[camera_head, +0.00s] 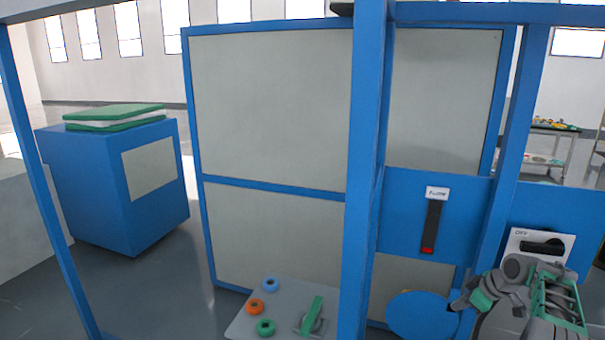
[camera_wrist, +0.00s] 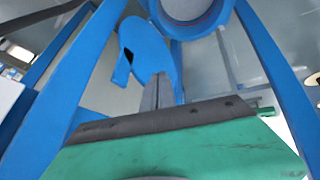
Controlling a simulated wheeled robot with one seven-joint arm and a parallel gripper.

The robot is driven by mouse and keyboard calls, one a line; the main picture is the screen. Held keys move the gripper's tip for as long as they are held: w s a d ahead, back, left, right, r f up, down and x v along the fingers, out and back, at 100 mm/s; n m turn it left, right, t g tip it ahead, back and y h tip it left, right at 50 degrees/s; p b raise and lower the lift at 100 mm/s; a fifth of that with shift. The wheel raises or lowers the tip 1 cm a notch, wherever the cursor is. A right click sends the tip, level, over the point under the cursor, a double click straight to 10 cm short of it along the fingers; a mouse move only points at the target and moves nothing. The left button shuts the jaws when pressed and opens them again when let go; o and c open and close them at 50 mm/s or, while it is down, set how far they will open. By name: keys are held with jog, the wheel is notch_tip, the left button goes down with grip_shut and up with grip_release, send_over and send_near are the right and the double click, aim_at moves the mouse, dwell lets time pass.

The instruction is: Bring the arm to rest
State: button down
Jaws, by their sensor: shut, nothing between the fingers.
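My arm (camera_head: 550,305), grey and green, is folded at the lower right of the head view, in front of the blue frame. In the wrist view my gripper (camera_wrist: 158,82) is shut, with its two grey fingers together and nothing between them. Its dark and green body fills the bottom of that view. The fingers point toward a blue rounded plate (camera_wrist: 150,50) with a dark slot. I cannot tell whether they touch it.
A blue post (camera_head: 362,170) stands in front of the pale panels. A FLOW lever (camera_head: 431,228) and an OFF switch (camera_head: 543,247) are near my arm. Coloured rings (camera_head: 256,306) lie on a low plate. A blue cabinet (camera_head: 105,190) stands left, with open floor around it.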

jog(key=s+a+f+m+g, duration=0.2)
jog(key=s+f+m+g, duration=0.2)
jog(key=s+f+m, duration=0.85)
jog(key=s+a+m+g, duration=0.2)
jog(key=s+a, duration=0.3)
jog(key=s, duration=0.5)
jog(key=s+a+r+g+h, duration=0.1)
jog(key=s+a+r+h, duration=0.1)
jog(key=s+a+r, duration=0.95)
jog(key=w+a+r+n+t, duration=0.2)
jog(key=a+r+n+t, duration=0.2)
jog(key=a+r, duration=0.5)
jog(key=a+n, duration=0.1)
jog(key=a, duration=0.2)
jog(key=shift+w+r+t+h, duration=0.15)
jog(key=shift+t+h, duration=0.15)
jog(key=shift+h, duration=0.1)
